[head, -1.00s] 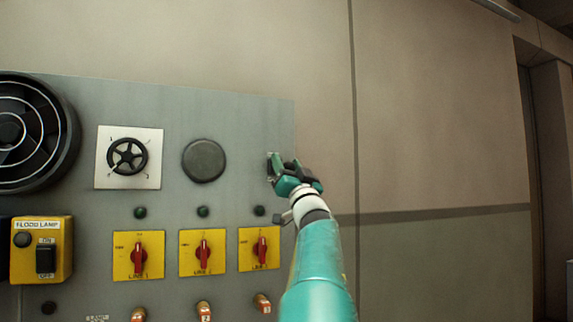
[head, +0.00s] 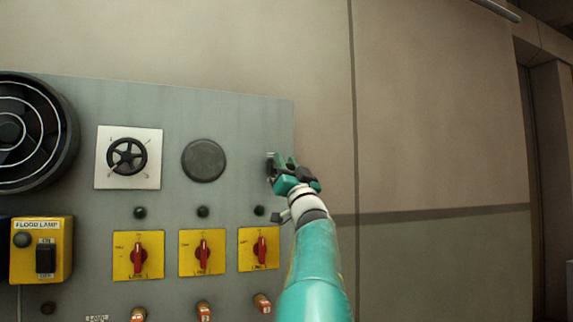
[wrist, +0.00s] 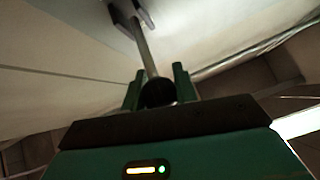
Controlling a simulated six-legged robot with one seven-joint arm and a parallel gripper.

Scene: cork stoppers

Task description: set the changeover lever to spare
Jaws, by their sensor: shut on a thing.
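The changeover lever shows in the wrist view as a metal rod (wrist: 145,50) with a round black knob (wrist: 158,94). The rod runs up to a dark forked bracket (wrist: 126,18) on the pale panel. My gripper (wrist: 160,78) has its two green fingers on either side of the knob and is shut on it. In the head view my gripper (head: 284,168) is at the right edge of the grey panel and hides most of the lever. Only a small bit of the lever's mount (head: 270,160) shows there. I cannot read any position labels for the lever.
The panel also bears a black handwheel (head: 127,157), a round dark cover (head: 204,160), several red rotary switches on yellow plates such as one (head: 262,249) below my gripper, a flood lamp box (head: 41,250) and a fan (head: 30,130). Bare wall lies to the right.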

